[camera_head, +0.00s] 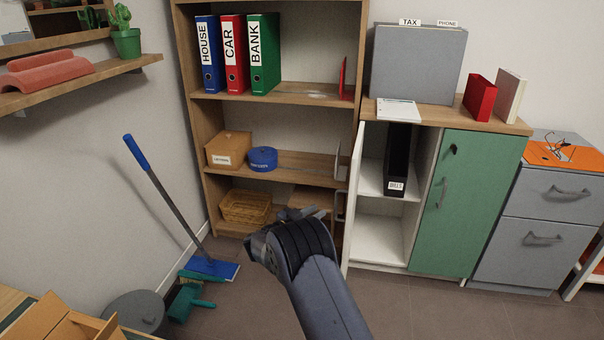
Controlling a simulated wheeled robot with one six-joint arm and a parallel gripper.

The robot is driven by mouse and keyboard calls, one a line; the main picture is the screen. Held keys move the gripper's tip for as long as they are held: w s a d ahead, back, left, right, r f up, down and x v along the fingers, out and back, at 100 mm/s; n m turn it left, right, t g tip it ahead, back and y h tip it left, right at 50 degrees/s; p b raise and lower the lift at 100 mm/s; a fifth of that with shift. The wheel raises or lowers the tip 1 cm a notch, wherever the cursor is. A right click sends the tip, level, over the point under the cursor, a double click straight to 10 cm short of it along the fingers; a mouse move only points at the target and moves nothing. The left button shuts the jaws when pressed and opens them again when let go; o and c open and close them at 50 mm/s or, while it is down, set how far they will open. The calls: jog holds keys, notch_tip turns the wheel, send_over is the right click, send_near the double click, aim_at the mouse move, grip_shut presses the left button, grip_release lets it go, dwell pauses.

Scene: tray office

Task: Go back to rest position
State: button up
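My gripper (318,214) is at the end of my dark arm, which reaches up from the bottom middle of the view. It is in front of the lower part of the wooden shelf unit (184,60). The gripper is small and mostly turned away behind the wrist, so I cannot see whether its fingers are apart. No held object shows clearly.
A white cabinet stands at right, its left compartment open with a white door (353,200) swung outward and a black binder (398,160) inside. Its green door (465,200) is shut. A blue mop (210,267) and bin (136,311) stand lower left. Floor at lower right is clear.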

aim_at(336, 201)
jog(key=b+x, duration=0.2)
jog(key=x, duration=0.8)
jog(key=shift+s+f, duration=0.1)
jog(key=shift+f, duration=0.05)
jog(key=shift+d, duration=0.15)
